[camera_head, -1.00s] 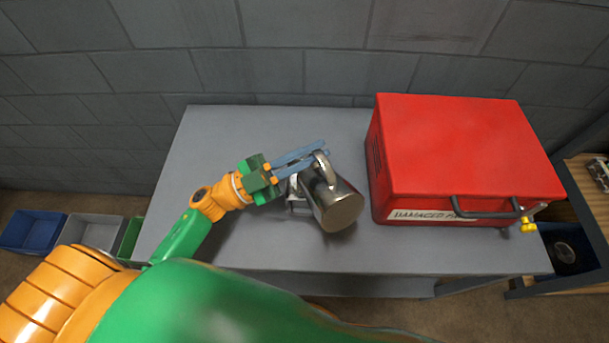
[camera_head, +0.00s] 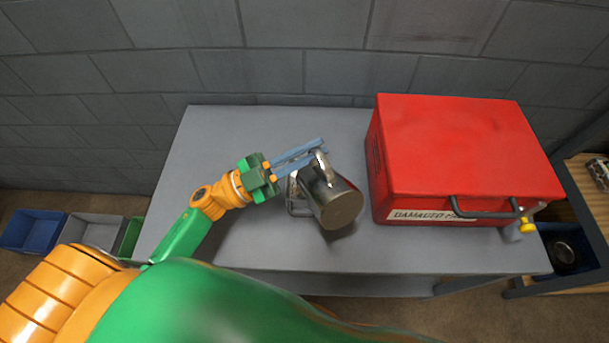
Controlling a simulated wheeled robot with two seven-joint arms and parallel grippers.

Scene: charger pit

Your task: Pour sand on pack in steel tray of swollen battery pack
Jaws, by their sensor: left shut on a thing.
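My left gripper (camera_head: 304,154) comes in from the left, its blue fingers shut on the looped handle of a shiny steel jug (camera_head: 335,200). The jug is tipped over the grey table (camera_head: 220,150), its flat round end facing toward me and down. A metal piece with a loop-like edge (camera_head: 297,208) shows just left of the jug and is mostly hidden by it. I cannot tell whether it is the steel tray. No battery pack or sand can be made out. My right gripper is not in view.
A large closed red box (camera_head: 455,145) with a label reading "DAMAGED" and a dark handle stands on the table's right. A wooden shelf (camera_head: 590,190) is beyond it. A blue bin (camera_head: 34,232) and a grey bin (camera_head: 93,231) are at far left. The table's left part is clear.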

